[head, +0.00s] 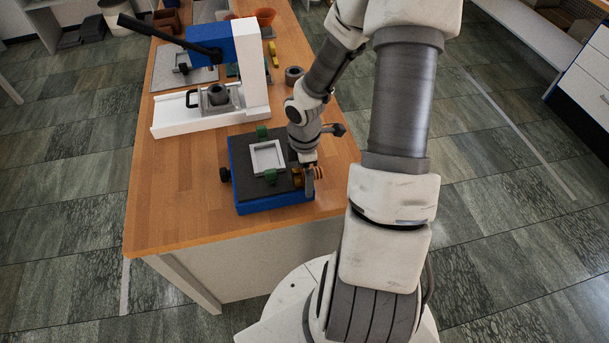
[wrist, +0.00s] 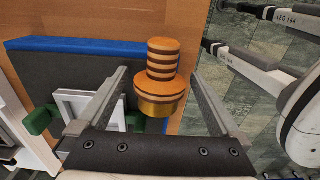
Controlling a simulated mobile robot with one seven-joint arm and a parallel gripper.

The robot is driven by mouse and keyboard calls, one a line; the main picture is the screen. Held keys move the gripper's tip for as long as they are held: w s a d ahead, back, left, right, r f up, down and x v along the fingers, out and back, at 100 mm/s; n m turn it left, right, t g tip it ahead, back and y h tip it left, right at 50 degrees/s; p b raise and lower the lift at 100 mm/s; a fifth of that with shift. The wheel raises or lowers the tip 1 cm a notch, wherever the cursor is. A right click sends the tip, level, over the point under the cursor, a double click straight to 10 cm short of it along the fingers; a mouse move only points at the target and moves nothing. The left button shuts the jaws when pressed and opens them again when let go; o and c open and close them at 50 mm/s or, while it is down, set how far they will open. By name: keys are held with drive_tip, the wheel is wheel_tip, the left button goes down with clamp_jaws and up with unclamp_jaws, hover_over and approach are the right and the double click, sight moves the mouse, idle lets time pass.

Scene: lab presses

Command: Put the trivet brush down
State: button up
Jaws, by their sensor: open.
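The trivet brush has an orange-and-brown striped handle and a brass-coloured end; it shows in the wrist view (wrist: 163,75) between the two fingers. In the head view its striped part (head: 319,172) shows beside my gripper (head: 309,184), at the right front corner of the blue-sided block with a dark top (head: 250,190). My gripper is open, one finger on each side of the brush, with a visible gap to the right finger. I cannot tell what the brush rests on.
The block carries a light square frame (head: 267,158) and green pieces (head: 271,177). A white and blue press (head: 205,121) with a black lever stands behind it. A small dark cup (head: 294,75) stands to the right of the press. The wooden table (head: 165,200) is bare left of the block.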

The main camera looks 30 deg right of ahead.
drive_tip(key=shift+c, duration=0.2)
drive_tip(key=c, duration=1.5)
drive_tip(key=shift+r, duration=0.7)
wheel_tip(320, 180, up, 3)
drive_tip(key=shift+f+p, duration=0.1)
drive_tip(key=shift+p, duration=0.5)
drive_tip(key=s+r, duration=0.2)
drive_tip(key=s, duration=0.1)
drive_tip(key=s+r+p, duration=0.1)
drive_tip(key=s+r, duration=0.1)
drive_tip(key=s, duration=0.1)
drive_tip(key=s+r+p, duration=0.1)
drive_tip(key=s+r, duration=0.1)
drive_tip(key=s, duration=0.2)
drive_tip(key=shift+r, duration=0.1)
drive_tip(key=shift+s+r+b, duration=0.3)
drive_tip(key=shift+s+b, duration=0.5)
drive_tip(key=shift+b, duration=0.3)
drive_tip(key=shift+a, duration=0.1)
